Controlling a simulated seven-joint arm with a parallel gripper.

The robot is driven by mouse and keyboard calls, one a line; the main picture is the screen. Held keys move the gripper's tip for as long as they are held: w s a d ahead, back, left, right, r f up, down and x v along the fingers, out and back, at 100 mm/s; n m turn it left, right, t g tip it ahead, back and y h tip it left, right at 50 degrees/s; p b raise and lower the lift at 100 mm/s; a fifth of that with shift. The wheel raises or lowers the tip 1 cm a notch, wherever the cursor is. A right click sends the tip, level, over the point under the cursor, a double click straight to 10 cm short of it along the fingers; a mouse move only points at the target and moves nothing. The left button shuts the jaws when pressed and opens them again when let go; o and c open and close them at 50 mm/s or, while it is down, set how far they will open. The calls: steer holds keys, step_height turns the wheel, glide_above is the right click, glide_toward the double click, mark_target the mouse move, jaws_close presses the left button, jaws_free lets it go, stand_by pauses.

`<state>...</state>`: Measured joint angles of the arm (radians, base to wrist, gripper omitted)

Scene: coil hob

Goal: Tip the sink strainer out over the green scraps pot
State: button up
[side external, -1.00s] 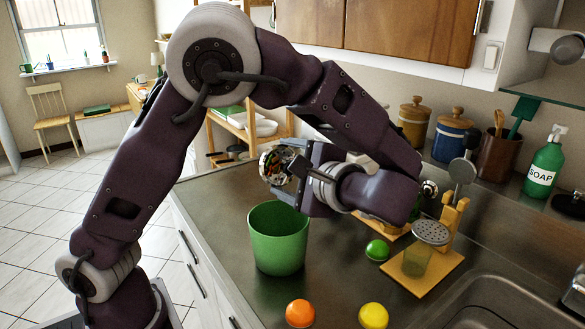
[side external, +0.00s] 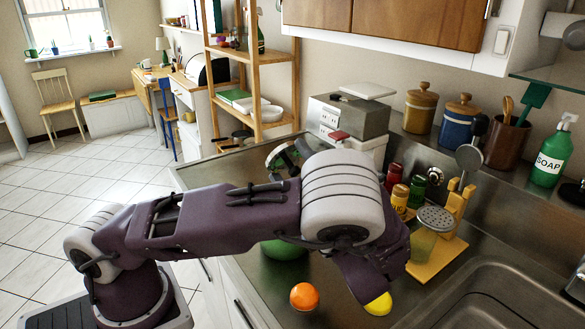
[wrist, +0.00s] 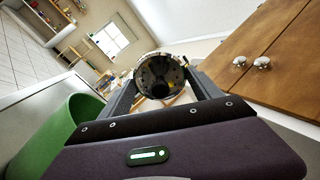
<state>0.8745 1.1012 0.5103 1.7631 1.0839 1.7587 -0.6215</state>
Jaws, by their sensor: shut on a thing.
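My gripper (wrist: 160,88) is shut on the sink strainer (wrist: 160,66), a round metal cup. In the wrist view its round end faces the camera, dark inside with small light and coloured bits; I cannot tell how much it holds. In the side external view the strainer (side external: 280,157) shows tilted on its side, beyond my arm, which hides most of the gripper. The green scraps pot (side external: 285,250) is mostly hidden behind my arm, below the strainer in the picture.
An orange ball (side external: 304,296) and a yellow ball (side external: 380,304) lie on the counter near the front. A wooden stand (side external: 440,260) with a shaker is at the right, beside the sink (side external: 490,290). Jars (side external: 421,108) and a soap bottle (side external: 552,155) line the back.

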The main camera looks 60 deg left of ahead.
mark_target(281, 152)
stand_by(0.3)
step_height(281, 152, up, 5)
steer(key=shift+s+a, duration=0.1)
steer(key=a+g, duration=0.1)
steer(key=s+n+g+h, duration=0.1)
steer(key=s+a+n+g+h, duration=0.1)
steer(key=g, duration=0.1)
steer(key=shift+a+f, duration=0.3)
steer(key=shift+a, duration=0.05)
steer(key=n+h, duration=0.3)
steer(key=h, duration=0.3)
steer(key=n+h, duration=0.3)
steer(key=h, duration=0.3)
steer(key=n+t+h, duration=0.1)
steer(key=n+h, duration=0.2)
steer(key=h, duration=0.3)
steer(key=shift+s+a+r+n+h, duration=0.3)
steer(key=shift+r, duration=0.1)
steer(key=w+r, duration=0.1)
steer(key=r, duration=0.1)
steer(key=w+r+n+t+h, duration=0.1)
steer(key=r, duration=0.1)
steer(key=r+t, duration=0.1)
steer(key=r, duration=0.1)
steer(key=shift+w+d+h, duration=0.15)
steer(key=shift+w+h, duration=0.25)
